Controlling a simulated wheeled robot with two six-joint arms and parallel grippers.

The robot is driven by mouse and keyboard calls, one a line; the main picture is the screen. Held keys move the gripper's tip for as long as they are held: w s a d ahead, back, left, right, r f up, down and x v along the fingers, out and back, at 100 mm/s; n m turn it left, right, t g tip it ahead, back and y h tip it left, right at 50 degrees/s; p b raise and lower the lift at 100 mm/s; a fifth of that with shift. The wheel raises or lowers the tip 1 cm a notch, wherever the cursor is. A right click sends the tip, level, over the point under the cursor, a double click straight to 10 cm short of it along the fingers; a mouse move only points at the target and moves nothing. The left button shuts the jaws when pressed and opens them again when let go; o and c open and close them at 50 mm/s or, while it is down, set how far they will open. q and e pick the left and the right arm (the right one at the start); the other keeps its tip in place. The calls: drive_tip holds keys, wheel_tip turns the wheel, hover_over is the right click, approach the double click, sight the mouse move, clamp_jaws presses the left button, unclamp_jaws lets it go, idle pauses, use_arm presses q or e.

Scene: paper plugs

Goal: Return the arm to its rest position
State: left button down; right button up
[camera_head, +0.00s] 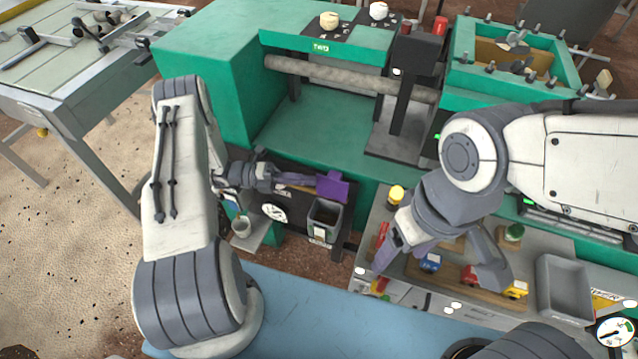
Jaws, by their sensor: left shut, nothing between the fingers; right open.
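My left gripper (335,187) has purple fingertips that are shut with nothing between them. It sits just above and behind a small grey bin (325,214) at the front of the green machine (215,60). My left arm reaches in from the left. My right gripper (438,278) is open, with its purple fingers spread over a workbench tray. A blue block (430,262) and a red block (469,275) lie between or near its fingers. My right arm hides part of the machine and bench behind it.
A yellow-capped bottle (396,195), green jar (514,234) and grey tray (564,287) are near my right arm. A grey table (60,105) stands at left; floor between is open.

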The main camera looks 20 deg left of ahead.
use_arm(q)
drive_tip(key=s+a+b, duration=0.1)
drive_tip(key=a, duration=0.5)
drive_tip(key=shift+s, duration=0.3)
drive_tip(key=s+d+r+m+g+y+p, duration=0.1)
drive_tip(key=s+d+r+m+g+y, duration=0.35)
drive_tip(key=d+r+m, duration=0.5)
drive_tip(key=s+d+r+m+g+y+p, duration=0.1)
drive_tip(key=s+d+r+m+g+y, duration=0.45)
drive_tip(key=m, duration=0.65)
drive_tip(key=s+d+r+m+t+y+p, duration=0.1)
drive_tip(key=s+d+r+m+t+y, duration=0.1)
drive_tip(key=s+m, duration=0.4)
drive_tip(key=s+d+r+m+t+y+p, duration=0.1)
drive_tip(key=s+r+m+t+y, duration=0.3)
drive_tip(key=m, duration=1.3)
drive_tip(key=shift+s+d+r+t+y, duration=0.45)
drive_tip(key=shift+s+d+r, duration=0.45)
drive_tip(key=shift+r, duration=0.75)
drive_tip(key=shift+s+a, duration=0.1)
